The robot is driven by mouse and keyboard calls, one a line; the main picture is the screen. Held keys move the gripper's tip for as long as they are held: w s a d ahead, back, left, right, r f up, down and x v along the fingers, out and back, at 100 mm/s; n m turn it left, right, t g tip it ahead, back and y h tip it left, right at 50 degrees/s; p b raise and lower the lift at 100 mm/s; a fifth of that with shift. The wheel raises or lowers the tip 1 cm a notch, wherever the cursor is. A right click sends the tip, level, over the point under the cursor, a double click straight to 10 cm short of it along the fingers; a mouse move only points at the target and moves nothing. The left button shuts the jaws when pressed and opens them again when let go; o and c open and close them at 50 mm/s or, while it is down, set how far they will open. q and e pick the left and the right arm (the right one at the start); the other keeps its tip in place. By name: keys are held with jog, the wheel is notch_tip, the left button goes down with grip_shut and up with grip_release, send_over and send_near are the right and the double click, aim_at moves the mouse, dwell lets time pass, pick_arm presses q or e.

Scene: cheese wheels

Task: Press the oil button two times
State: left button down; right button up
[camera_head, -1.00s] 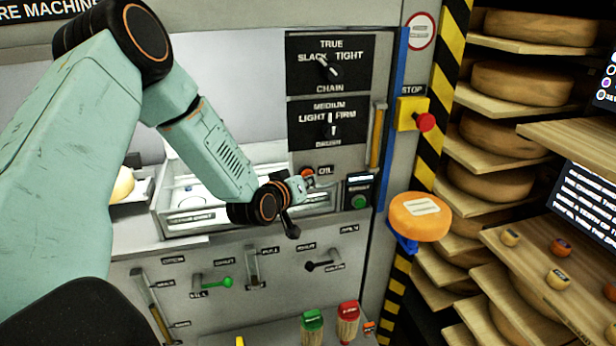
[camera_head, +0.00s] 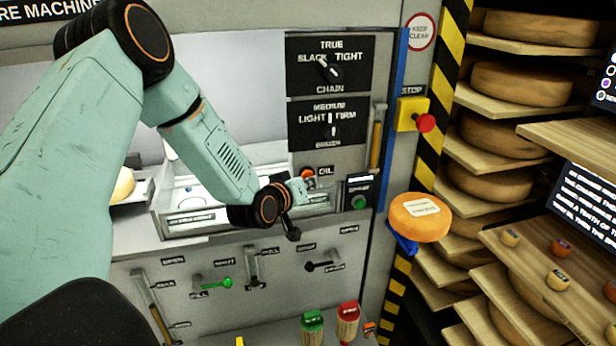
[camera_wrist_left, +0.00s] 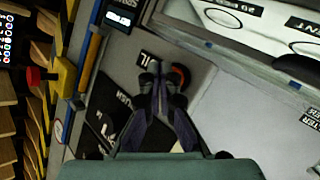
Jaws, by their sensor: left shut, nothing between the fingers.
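The oil button (camera_head: 307,172) is a small orange-red button on the grey machine front, just left of its black OIL label (camera_head: 326,170). In the left wrist view the button (camera_wrist_left: 181,76) shows as an orange-red edge, partly hidden behind the fingers. My left gripper (camera_head: 300,187) is shut and empty, with its fingertips close beside the button in the head view. In the wrist view the closed fingertips (camera_wrist_left: 154,70) lie between the OIL label and the button. I cannot tell whether they touch the button. My right gripper is not in view.
Two black dial panels (camera_head: 330,63) sit above the button. A green button (camera_head: 359,202) is to its right, and a red stop button (camera_head: 426,122) on a yellow box is further right. Levers (camera_head: 222,283) line the lower panel. Shelves of cheese wheels (camera_head: 520,84) stand at the right.

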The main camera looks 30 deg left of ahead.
pick_arm(q)
jog(key=shift+s+d, duration=0.25)
jog(key=shift+d, duration=0.05)
jog(key=shift+s+d, duration=1.6)
jog(key=shift+d, duration=0.3)
dwell(0.8)
jog(key=s+d+b, duration=0.1)
jog(key=s+d, duration=0.1)
jog(key=d, duration=0.1)
jog(key=shift+s, duration=0.25)
jog(key=shift+a, duration=0.1)
